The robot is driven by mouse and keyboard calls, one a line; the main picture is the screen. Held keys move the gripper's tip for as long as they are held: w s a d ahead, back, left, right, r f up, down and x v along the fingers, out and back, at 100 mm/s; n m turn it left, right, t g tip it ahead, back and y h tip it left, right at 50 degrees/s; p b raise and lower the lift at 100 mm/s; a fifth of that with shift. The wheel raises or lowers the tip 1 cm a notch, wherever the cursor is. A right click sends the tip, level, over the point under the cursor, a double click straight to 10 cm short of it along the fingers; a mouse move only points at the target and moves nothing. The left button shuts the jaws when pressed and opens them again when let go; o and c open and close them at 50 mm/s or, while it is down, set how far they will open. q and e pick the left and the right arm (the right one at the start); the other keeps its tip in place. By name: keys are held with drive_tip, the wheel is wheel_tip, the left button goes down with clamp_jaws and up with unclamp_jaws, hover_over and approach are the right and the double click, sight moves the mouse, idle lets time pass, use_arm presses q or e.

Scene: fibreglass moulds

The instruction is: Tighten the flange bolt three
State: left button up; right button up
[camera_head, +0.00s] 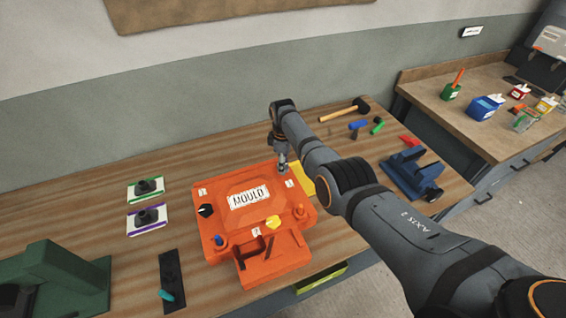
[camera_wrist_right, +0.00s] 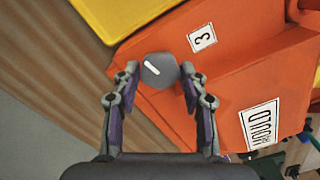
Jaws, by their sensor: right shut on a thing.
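The orange mould (camera_head: 222,190) sits on the wooden table with a white plate reading MOULD on top. It also fills much of the right wrist view (camera_wrist_right: 245,80). Flange bolt three (camera_wrist_right: 157,70) is a grey head with a white line, next to a label reading 3 (camera_wrist_right: 202,38). My right gripper (camera_head: 282,168) points down at the mould's far right corner. In the right wrist view its fingers (camera_wrist_right: 156,80) are shut on the bolt head from both sides. In the head view the gripper hides most of the bolt. My left gripper does not show.
A black knob (camera_head: 205,210), a yellow knob (camera_head: 273,222) and a blue knob (camera_head: 219,239) stand on the mould. A hammer (camera_head: 345,110) and a blue vise (camera_head: 412,172) lie beyond my right arm. A green machine (camera_head: 55,280) stands front left.

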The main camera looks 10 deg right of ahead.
drive_tip(key=m, duration=0.4)
drive_tip(key=shift+m, duration=0.3)
drive_tip(key=m, duration=0.4)
drive_tip(key=shift+m, duration=0.3)
drive_tip(key=m, duration=1.3)
drive_tip(key=shift+m, duration=0.3)
drive_tip(key=m, duration=0.9)
drive_tip(key=shift+m, duration=2.5)
drive_tip(key=shift+w+r, duration=0.1)
